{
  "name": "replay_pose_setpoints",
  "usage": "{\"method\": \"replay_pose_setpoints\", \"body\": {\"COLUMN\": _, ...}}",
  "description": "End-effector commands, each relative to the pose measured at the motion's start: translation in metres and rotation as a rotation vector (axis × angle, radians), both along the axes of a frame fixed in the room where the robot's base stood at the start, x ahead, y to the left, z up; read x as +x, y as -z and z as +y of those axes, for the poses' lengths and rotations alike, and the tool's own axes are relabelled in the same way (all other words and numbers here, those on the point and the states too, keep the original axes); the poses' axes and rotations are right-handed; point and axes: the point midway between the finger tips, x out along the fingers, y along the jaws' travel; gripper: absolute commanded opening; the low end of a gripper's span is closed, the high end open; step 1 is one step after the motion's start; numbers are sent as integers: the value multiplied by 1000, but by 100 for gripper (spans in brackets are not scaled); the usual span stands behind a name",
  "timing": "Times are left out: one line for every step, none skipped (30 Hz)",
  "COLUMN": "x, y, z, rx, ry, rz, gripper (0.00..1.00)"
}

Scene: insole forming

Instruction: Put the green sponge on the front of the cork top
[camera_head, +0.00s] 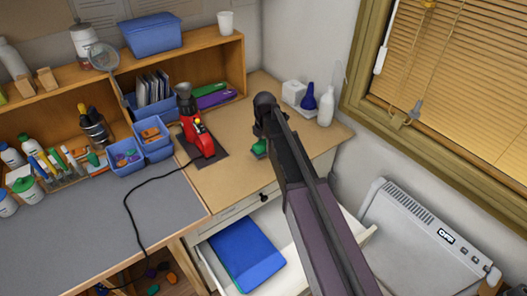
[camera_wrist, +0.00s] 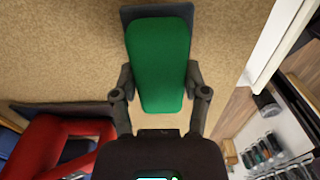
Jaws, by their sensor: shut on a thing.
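The green sponge (camera_wrist: 155,60) is between the two fingers of my gripper (camera_wrist: 160,78) in the wrist view, and my gripper is shut on it. A dark grey layer shows behind its far end. The cork top (camera_head: 225,180) is the tan, speckled surface of the right-hand desk. The sponge is over the cork top, which also shows in the wrist view (camera_wrist: 60,50); I cannot tell whether they touch.
A red tool (camera_head: 200,137) stands on a dark mat at the cork top's left. White and blue bottles (camera_head: 326,107) stand at its back right. Below the front edge, an open drawer holds a blue folder (camera_head: 245,252). The cork between tool and arm is clear.

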Motion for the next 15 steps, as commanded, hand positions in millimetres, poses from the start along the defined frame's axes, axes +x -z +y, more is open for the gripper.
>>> {"method": "replay_pose_setpoints", "body": {"x": -1, "y": 10, "z": 0, "rx": 0, "ry": 0, "rz": 0, "gripper": 14}}
{"method": "replay_pose_setpoints", "body": {"x": -1, "y": 13, "z": 0, "rx": 0, "ry": 0, "rz": 0, "gripper": 14}}
{"method": "replay_pose_setpoints", "body": {"x": -1, "y": 16, "z": 0, "rx": 0, "ry": 0, "rz": 0, "gripper": 14}}
{"method": "replay_pose_setpoints", "body": {"x": -1, "y": 19, "z": 0, "rx": 0, "ry": 0, "rz": 0, "gripper": 14}}
{"method": "replay_pose_setpoints", "body": {"x": -2, "y": 21, "z": 0, "rx": 0, "ry": 0, "rz": 0, "gripper": 14}}
{"method": "replay_pose_setpoints", "body": {"x": -1, "y": 24, "z": 0, "rx": 0, "ry": 0, "rz": 0, "gripper": 14}}
{"method": "replay_pose_setpoints", "body": {"x": -2, "y": 26, "z": 0, "rx": 0, "ry": 0, "rz": 0, "gripper": 14}}
{"method": "replay_pose_setpoints", "body": {"x": -2, "y": 28, "z": 0, "rx": 0, "ry": 0, "rz": 0, "gripper": 14}}
{"method": "replay_pose_setpoints", "body": {"x": -2, "y": 30, "z": 0, "rx": 0, "ry": 0, "rz": 0, "gripper": 14}}
{"method": "replay_pose_setpoints", "body": {"x": -2, "y": 31, "z": 0, "rx": 0, "ry": 0, "rz": 0, "gripper": 14}}
{"method": "replay_pose_setpoints", "body": {"x": -2, "y": 32, "z": 0, "rx": 0, "ry": 0, "rz": 0, "gripper": 14}}
{"method": "replay_pose_setpoints", "body": {"x": -1, "y": 32, "z": 0, "rx": 0, "ry": 0, "rz": 0, "gripper": 14}}
{"method": "replay_pose_setpoints", "body": {"x": -1, "y": 32, "z": 0, "rx": 0, "ry": 0, "rz": 0, "gripper": 14}}
{"method": "replay_pose_setpoints", "body": {"x": -1, "y": 32, "z": 0, "rx": 0, "ry": 0, "rz": 0, "gripper": 14}}
{"method": "replay_pose_setpoints", "body": {"x": -1, "y": 32, "z": 0, "rx": 0, "ry": 0, "rz": 0, "gripper": 14}}
